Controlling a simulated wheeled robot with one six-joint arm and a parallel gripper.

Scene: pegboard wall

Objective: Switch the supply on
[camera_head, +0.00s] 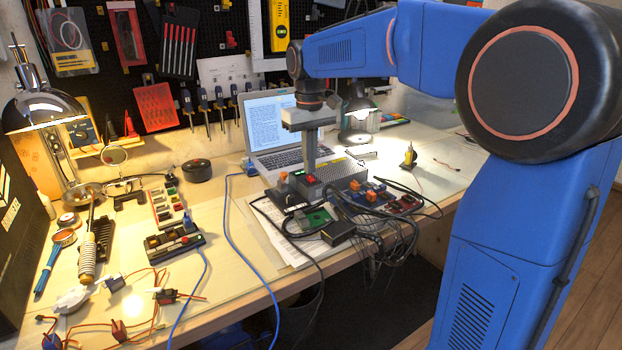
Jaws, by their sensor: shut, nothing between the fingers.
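A grey box that looks like the supply (333,181) stands on the workbench in front of the laptop. A small red switch (303,178) with a bit of green shows on its near left face. My gripper (311,168) points straight down with its fingers shut and empty. The fingertips are at the box's top left end, just above and behind the switch. I cannot tell whether they touch the box or the switch. The switch's exact position is too small to read.
A green circuit board (318,217), a black block (338,232) and many loose cables crowd the bench in front of the box. An open laptop (275,127) stands behind my gripper. A lamp (40,110) and small tools fill the left side.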

